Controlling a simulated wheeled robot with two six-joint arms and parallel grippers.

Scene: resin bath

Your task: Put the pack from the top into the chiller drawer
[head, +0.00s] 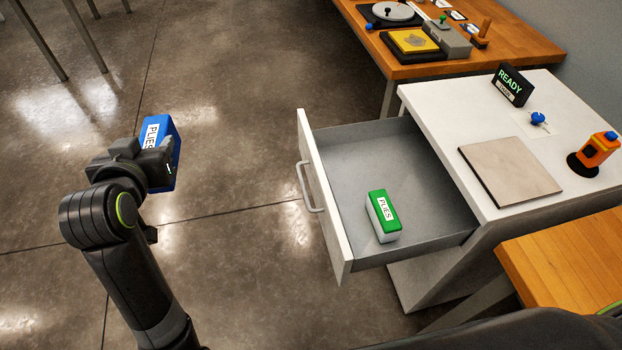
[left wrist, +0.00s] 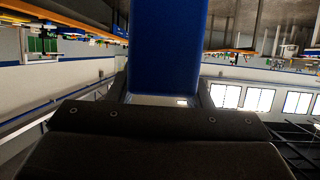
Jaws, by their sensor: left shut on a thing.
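A blue pack (head: 163,146) with a white "PLIES" label is held by my left gripper (head: 160,160), left of the drawer and out over the floor. The blue pack also fills the top middle of the left wrist view (left wrist: 169,45), between the fingers. The chiller drawer (head: 350,160) stands pulled open from the white cabinet (head: 430,280). A green-topped pack (head: 384,210) labelled "PLIES" lies inside it, near its front right part. My right gripper does not show.
The cabinet top holds a flat beige plate (head: 509,170), a black "READY" sign (head: 511,86), a blue knob (head: 538,118) and an orange device (head: 598,148). A wooden bench (head: 480,62) with tools stands behind. The drawer's back part is clear.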

